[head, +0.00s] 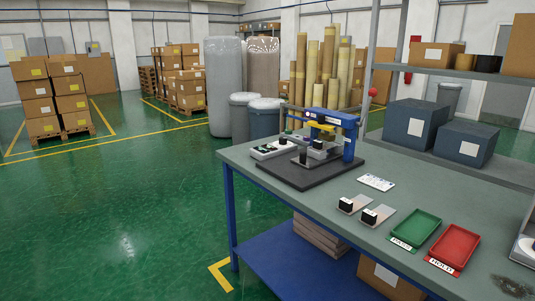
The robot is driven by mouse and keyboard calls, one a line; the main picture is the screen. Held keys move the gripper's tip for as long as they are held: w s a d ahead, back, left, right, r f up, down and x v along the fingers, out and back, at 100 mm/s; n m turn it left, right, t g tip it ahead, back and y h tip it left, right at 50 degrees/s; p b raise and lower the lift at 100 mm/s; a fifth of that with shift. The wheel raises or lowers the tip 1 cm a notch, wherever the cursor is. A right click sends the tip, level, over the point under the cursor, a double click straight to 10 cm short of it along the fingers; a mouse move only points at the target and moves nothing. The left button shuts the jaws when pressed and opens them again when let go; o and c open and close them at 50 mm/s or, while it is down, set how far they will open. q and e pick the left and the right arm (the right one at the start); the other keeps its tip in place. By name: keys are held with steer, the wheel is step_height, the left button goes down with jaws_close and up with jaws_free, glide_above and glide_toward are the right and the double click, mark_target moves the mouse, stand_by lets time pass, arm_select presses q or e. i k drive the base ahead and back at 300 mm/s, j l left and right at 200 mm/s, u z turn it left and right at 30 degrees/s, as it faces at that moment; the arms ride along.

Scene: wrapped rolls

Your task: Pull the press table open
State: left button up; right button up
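A small blue press (349,142) with a yellow part (322,126) stands on a dark base plate (310,176) on the grey-topped workbench. A light grey piece, which looks like the press table (317,153), sits low under the press head. A small black block (303,157) stands at its front left. I cannot tell from this distance how far the table is out. A red ball knob (373,92) is above the press at the right. Neither of my grippers is in view.
A white control box (272,150) lies left of the press. Two small plates with black blocks (347,205) (371,217), a white card (377,182), a green tray (415,229) and a red tray (454,246) lie to the right. Blue boxes (415,123) sit on a shelf behind. Green floor left is clear.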

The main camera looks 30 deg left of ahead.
mark_target(313, 159)
steer(key=u, duration=0.5)
steer(key=i+j+z, duration=0.1)
steer(key=z, duration=0.3)
steer(key=i+j+z, duration=0.15)
steer(key=z, duration=0.2)
steer(key=i+j+z, duration=0.1)
steer(key=z, duration=0.3)
steer(key=i+j+z, duration=0.15)
steer(key=j, duration=0.25)
steer(key=j+z, duration=0.15)
steer(key=j, duration=0.25)
steer(key=i+j, duration=0.15)
steer(key=j, duration=0.3)
steer(key=i+j+z, duration=0.1)
steer(key=j, duration=0.3)
steer(key=i+j, duration=0.15)
steer(key=j, duration=0.3)
